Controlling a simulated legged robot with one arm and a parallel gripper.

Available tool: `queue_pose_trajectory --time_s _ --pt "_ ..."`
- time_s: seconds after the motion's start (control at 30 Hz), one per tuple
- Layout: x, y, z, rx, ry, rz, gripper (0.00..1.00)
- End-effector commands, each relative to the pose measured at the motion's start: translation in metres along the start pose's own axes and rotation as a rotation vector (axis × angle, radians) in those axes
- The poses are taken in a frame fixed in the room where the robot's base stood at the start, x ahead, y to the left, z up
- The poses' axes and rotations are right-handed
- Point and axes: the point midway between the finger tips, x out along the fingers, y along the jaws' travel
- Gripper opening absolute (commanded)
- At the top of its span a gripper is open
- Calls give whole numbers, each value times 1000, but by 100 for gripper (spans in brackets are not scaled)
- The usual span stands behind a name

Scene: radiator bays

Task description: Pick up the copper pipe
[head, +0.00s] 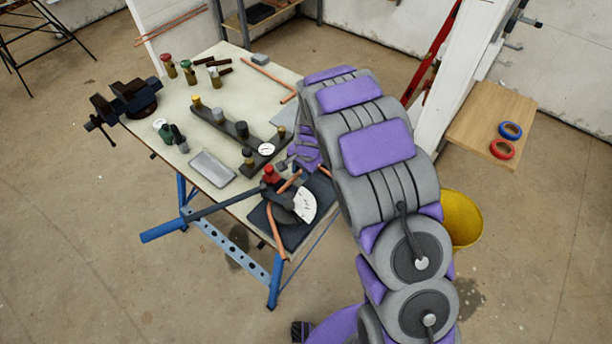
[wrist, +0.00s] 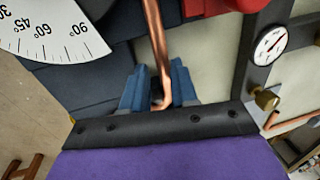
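A copper pipe (wrist: 155,45) runs down the middle of the wrist view, its near end bent to one side. My gripper (wrist: 158,66) has its two blue fingers on either side of this pipe, with narrow gaps showing, so it looks open around it. In the head view the bent copper pipe (head: 276,226) lies in a pipe bender (head: 283,200) with a blue handle and a white angle scale, at the table's near corner. My gripper (head: 290,161) is just behind the bender there; its fingertips are mostly hidden by my arm.
The worktable (head: 225,110) also carries a vise (head: 125,102), a dark manifold with a gauge (head: 238,130), a grey tray (head: 212,168), several valves and loose copper pipes (head: 268,75). A yellow bucket (head: 462,218) stands right of my arm. A wooden shelf (head: 487,112) holds tape rolls.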

Motion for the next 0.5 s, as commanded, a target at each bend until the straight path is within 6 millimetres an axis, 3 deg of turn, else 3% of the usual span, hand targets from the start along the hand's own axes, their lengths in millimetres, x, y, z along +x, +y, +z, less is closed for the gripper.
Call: queue_pose_trajectory --time_s 0.5 --pt "0 5 -3 2 -6 -4 28"
